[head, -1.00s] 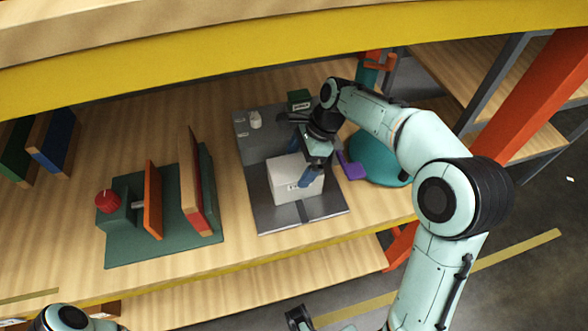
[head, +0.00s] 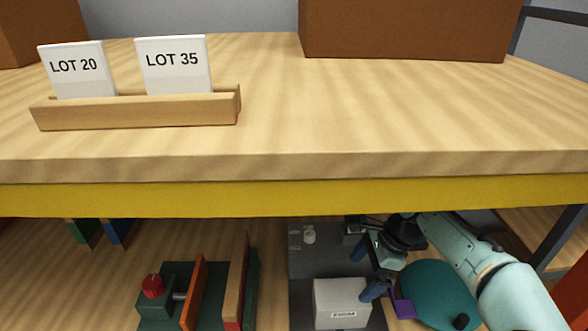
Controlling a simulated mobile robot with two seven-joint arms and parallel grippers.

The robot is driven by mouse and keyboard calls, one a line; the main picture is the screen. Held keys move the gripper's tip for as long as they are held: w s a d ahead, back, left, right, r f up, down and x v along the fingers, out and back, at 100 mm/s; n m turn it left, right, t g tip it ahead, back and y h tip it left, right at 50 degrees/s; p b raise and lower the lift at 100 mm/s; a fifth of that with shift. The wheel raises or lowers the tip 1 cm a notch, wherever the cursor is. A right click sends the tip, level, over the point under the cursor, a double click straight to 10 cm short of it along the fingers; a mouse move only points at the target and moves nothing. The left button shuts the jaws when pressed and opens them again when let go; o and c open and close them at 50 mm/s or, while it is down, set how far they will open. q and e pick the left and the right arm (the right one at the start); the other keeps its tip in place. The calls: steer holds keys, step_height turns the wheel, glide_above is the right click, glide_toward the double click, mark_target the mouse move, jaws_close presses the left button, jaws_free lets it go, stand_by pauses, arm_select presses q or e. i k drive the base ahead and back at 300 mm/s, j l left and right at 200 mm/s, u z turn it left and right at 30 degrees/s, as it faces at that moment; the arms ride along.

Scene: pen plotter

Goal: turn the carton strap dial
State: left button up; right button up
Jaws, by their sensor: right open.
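A white carton (head: 340,303) with a label reading something like "FIRM" sits on a dark grey plate (head: 312,262) on the lower shelf. A small white knob (head: 308,235) stands on the plate behind it. A red knob (head: 152,286) tops a green fixture at the left. I cannot tell for sure which knob is the strap dial. My right gripper (head: 366,269) is open, its two blue fingers apart at the carton's right rear; contact cannot be told. A small dark labelled block (head: 353,229) shows behind it, partly hidden. My left gripper is not in view.
The yellow-edged upper shelf (head: 270,198) overhangs the fixtures. On it, a wooden holder (head: 140,110) bears cards reading "LOT 20" and "LOT 35"; a brown box (head: 400,30) stands behind. A teal round object (head: 440,297) and a purple piece (head: 403,306) lie right of the plate.

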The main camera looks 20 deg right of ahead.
mark_target(310, 234)
steer(key=k, duration=1)
